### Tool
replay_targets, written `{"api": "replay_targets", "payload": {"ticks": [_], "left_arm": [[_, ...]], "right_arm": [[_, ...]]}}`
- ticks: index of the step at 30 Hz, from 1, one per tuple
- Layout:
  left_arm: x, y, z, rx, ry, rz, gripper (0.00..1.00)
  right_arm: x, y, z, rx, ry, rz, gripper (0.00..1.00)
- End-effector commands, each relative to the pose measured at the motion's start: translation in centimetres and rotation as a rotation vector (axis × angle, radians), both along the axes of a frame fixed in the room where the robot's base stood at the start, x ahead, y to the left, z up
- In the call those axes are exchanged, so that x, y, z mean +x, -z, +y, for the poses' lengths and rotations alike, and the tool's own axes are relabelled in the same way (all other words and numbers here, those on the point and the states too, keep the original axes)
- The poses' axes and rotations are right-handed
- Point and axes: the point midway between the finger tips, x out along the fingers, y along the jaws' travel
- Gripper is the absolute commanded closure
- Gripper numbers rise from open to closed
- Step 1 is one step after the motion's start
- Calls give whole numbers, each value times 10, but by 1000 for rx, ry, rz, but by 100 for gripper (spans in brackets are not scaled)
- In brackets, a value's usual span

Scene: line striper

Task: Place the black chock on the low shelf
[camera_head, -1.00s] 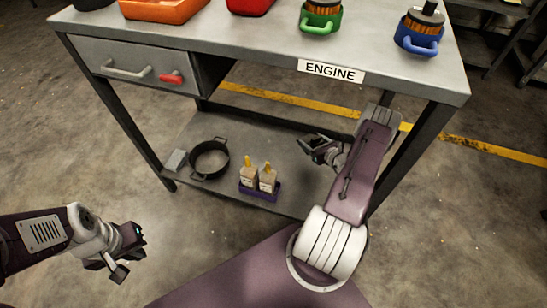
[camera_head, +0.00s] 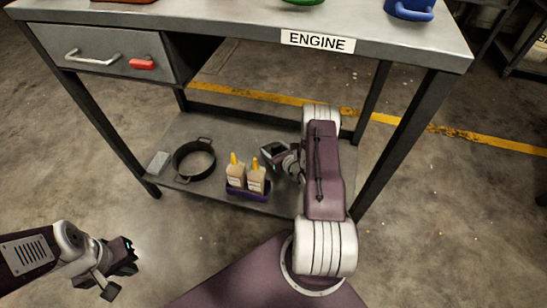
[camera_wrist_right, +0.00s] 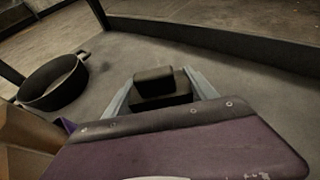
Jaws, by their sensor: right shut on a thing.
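The black chock (camera_wrist_right: 153,80) is between the fingers of my right gripper (camera_wrist_right: 160,92) in the right wrist view. In the head view my right gripper (camera_head: 272,154) is in under the table, over the low shelf (camera_head: 215,127), to the right of and behind two bottles. The chock is hard to make out there, and I cannot tell whether it touches the shelf. The shelf is grey and also shows in the right wrist view (camera_wrist_right: 115,55). My left gripper (camera_head: 122,270) is open and empty over the floor at the lower left.
A black round pan (camera_head: 194,160) with handles, a small grey block (camera_head: 158,163) and two yellow-tipped bottles (camera_head: 256,181) in a purple tray (camera_head: 247,195) stand on the shelf's left and front. Table legs (camera_head: 403,140) and the tabletop edge (camera_head: 220,32) frame the space. The shelf's back is clear.

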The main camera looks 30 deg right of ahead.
Motion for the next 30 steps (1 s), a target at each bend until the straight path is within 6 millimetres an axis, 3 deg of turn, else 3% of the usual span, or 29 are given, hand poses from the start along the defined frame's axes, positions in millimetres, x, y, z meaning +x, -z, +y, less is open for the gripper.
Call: {"api": "replay_targets", "payload": {"ticks": [6,17,18,20,30], "left_arm": [[0,35,0,0,0,0,100],[0,34,0,0,0,0,100],[0,34,0,0,0,0,100],[0,33,0,0,0,0,100],[0,31,0,0,0,0,100]], "right_arm": [[0,41,-1,-1,0,-2,99],[0,41,-1,0,0,-2,99],[0,42,-1,0,0,1,29],[0,41,-1,0,0,1,13],[0,38,-1,0,0,0,13]]}}
